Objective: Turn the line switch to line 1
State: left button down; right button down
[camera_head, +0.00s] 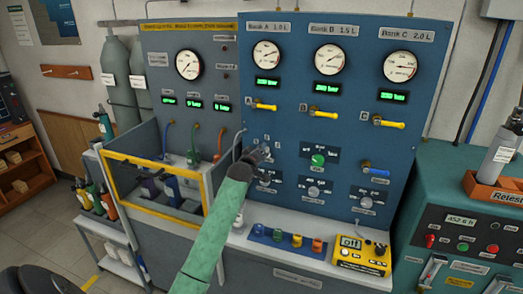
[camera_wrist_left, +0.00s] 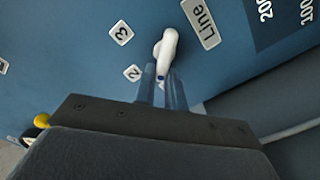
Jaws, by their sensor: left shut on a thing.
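The line switch is a white lever (camera_wrist_left: 167,48) on the blue panel, in the left wrist view. Its tip has a small blue mark and points down in that view, between my fingers. Plates marked 3 (camera_wrist_left: 121,33) and 2 (camera_wrist_left: 132,73) lie to its left, and a "Line" plate (camera_wrist_left: 201,22) to its right. No plate marked 1 shows; my gripper covers the panel below the lever. My left gripper (camera_wrist_left: 164,90) is shut on the lever's tip. In the head view, my left gripper (camera_head: 262,153) is at the panel and mostly hides the switch. My right gripper is out of view.
Yellow valve handles (camera_head: 388,124) and a blue one (camera_head: 375,170) stick out of the panel. A green knob (camera_head: 318,160) is right of my gripper. A yellow-framed test box (camera_head: 155,166) stands left. A shelf below holds a blue tray (camera_head: 258,232) and a yellow meter (camera_head: 362,256).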

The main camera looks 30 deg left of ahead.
pick_arm(q)
jog(key=shift+a+f+n, duration=0.15)
jog(key=shift+f+n, duration=0.05)
jog(key=shift+n, duration=0.85)
jog(key=shift+a+f+n, duration=0.15)
jog(key=shift+n, duration=0.9)
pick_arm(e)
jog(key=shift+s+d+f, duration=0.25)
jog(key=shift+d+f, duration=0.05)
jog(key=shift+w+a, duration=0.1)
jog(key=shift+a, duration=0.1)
pick_arm(q)
jog(key=c, duration=1.5)
grip_release()
jog(key=shift+o, duration=0.2)
jog(key=shift+s, duration=0.1)
